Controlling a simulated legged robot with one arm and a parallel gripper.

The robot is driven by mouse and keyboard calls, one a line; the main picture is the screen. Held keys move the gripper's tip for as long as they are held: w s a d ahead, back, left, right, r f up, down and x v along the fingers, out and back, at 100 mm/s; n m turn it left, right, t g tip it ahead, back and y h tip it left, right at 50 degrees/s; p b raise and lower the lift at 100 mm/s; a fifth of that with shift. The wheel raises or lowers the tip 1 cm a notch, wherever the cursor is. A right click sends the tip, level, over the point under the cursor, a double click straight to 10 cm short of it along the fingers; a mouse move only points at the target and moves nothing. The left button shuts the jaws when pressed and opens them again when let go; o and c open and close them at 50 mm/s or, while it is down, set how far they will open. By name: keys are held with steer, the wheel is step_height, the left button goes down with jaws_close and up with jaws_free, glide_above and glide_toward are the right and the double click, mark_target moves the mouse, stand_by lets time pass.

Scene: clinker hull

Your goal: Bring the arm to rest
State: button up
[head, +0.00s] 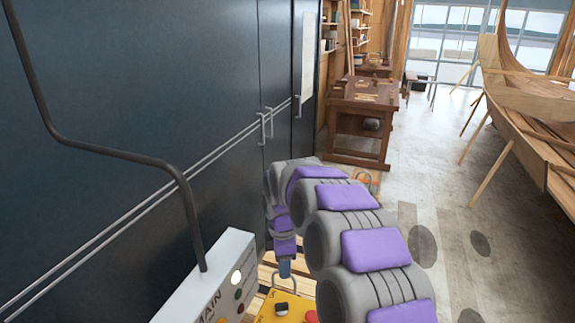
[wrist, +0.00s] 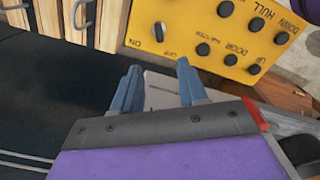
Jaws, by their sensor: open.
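My arm, grey with purple pads, reaches forward in the head view and bends down at its far end. My gripper (head: 285,268) hangs beside the dark cabinet, above a yellow control box. In the wrist view my gripper (wrist: 158,88) shows two blue fingers spread apart with nothing between them. The yellow control panel (wrist: 215,30) with black knobs and buttons lies just beyond the fingertips, and its lettering includes "HULL" and "DOOR". I cannot tell the exact gap between fingertips and panel.
Dark cabinet doors (head: 150,80) with handles stand close on the left. A grey box marked "MAIN" (head: 215,280) with a bent black rod is at the front. A wooden workbench (head: 360,120) stands ahead. A wooden hull (head: 530,110) on props is at right. Floor between is clear.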

steer(key=s+d+f+m+b, duration=0.1)
steer(key=s+d+m, duration=0.4)
steer(key=s, duration=0.8)
steer(key=s+d+f+m+g+b, duration=0.1)
steer(key=s+d+m+b, duration=0.3)
steer(key=s+m, duration=0.4)
steer(key=s+d+f+m+b, duration=0.1)
steer(key=s+d+m+b, duration=0.2)
steer(key=s, duration=1.5)
steer(key=d+m, duration=0.4)
steer(key=shift+s+f+g, duration=0.35)
steer(key=shift+g, duration=0.05)
